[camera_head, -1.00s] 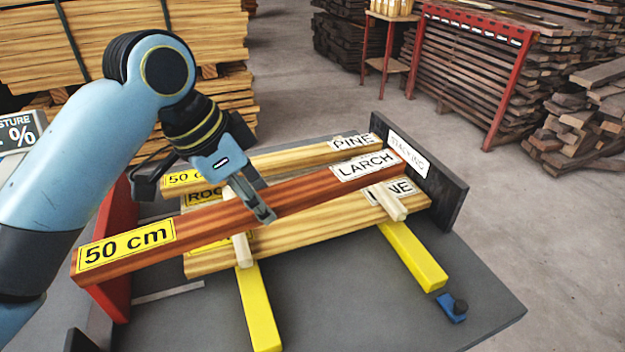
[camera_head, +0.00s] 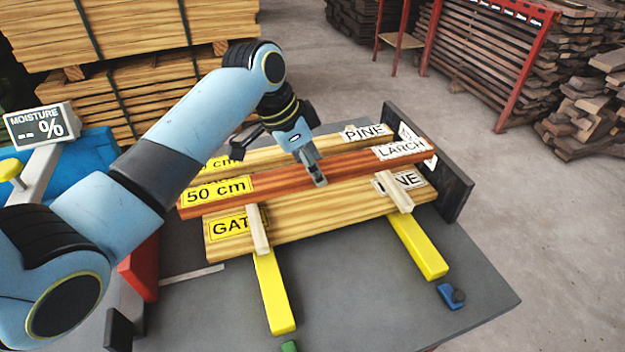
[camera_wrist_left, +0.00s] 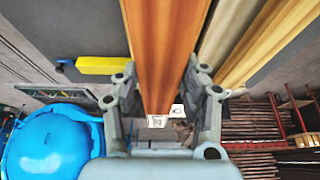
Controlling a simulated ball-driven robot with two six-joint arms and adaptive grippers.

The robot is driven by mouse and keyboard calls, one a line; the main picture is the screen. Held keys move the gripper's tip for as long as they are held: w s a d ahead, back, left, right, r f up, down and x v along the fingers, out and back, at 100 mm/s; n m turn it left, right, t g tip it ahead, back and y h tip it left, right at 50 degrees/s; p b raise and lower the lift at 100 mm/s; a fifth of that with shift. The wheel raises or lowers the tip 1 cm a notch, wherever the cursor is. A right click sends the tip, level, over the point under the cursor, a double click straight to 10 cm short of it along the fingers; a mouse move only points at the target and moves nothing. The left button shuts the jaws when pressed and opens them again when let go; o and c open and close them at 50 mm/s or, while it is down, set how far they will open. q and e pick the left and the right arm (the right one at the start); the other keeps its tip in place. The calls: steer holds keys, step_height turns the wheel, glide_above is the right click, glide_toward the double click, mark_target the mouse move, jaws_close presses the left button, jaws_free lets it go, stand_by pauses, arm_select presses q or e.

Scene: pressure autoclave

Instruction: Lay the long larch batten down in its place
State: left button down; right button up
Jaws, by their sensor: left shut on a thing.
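The long reddish-brown larch batten (camera_head: 355,167) lies lengthwise across the head view, with a yellow "50 cm" label at its left end and a white "LARCH" label at its right. My left gripper (camera_head: 315,168) is shut on it near the middle. In the wrist view the larch batten (camera_wrist_left: 165,45) runs between the fingers (camera_wrist_left: 160,100). It appears between a rear pine batten (camera_head: 280,155) and a front pale batten (camera_head: 325,214). Whether its underside touches anything is hidden. My right gripper is out of view.
Two pale cross strips (camera_head: 258,229) (camera_head: 398,193) lie on the front batten. Yellow bearers (camera_head: 275,295) (camera_head: 420,246) extend over the grey table (camera_head: 370,300). A dark end board (camera_head: 455,190) stands at the right. A moisture display (camera_head: 38,125) is at left.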

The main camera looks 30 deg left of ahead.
mark_target(313, 182)
arm_select(q)
steer(key=shift+f, duration=1.95)
steer(key=shift+f, duration=0.15)
steer(key=shift+f, duration=0.45)
steer(key=c, duration=0.7)
jaws_free()
steer(key=v, duration=1.3)
steer(key=shift+w+d+r, duration=0.1)
steer(key=shift+w+r, duration=0.05)
steer(key=shift+d, duration=0.1)
